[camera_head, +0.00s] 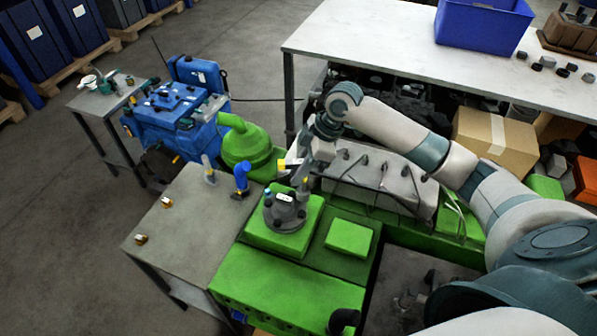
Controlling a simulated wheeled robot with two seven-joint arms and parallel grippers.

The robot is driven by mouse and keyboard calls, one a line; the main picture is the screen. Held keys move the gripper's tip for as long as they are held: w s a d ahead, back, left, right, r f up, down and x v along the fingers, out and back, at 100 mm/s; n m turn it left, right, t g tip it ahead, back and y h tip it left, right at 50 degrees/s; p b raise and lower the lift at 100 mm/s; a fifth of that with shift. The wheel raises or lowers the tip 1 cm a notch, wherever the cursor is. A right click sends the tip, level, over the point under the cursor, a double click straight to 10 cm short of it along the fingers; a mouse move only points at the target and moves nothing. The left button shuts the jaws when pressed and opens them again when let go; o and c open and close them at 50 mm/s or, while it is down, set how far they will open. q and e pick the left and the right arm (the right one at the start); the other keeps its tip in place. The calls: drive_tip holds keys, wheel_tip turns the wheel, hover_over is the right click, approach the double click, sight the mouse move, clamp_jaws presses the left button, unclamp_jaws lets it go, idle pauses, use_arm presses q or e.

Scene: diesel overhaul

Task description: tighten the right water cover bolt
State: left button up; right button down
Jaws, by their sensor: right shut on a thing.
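The grey round water cover (285,212) sits on a green raised block of the engine. A blue-topped fitting and a small white label show on its top. My right gripper (303,178) reaches in from the right and points down at the cover's back right side. It is shut on a slim dark thing whose lower end meets the cover there. The right bolt is hidden or too small to make out. A yellow and white piece (291,164) shows beside the gripper. My left gripper is not in view.
A grey side table (190,228) holds a blue tool (241,177), a grey upright piece (208,171) and brass pieces (141,239). A green rounded housing (246,143) stands behind the cover. A grey valve cover (378,184) with cables lies right, under my arm.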

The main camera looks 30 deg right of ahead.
drive_tip(key=s+a, duration=0.3)
drive_tip(key=s, duration=0.3)
drive_tip(key=shift+s, duration=0.2)
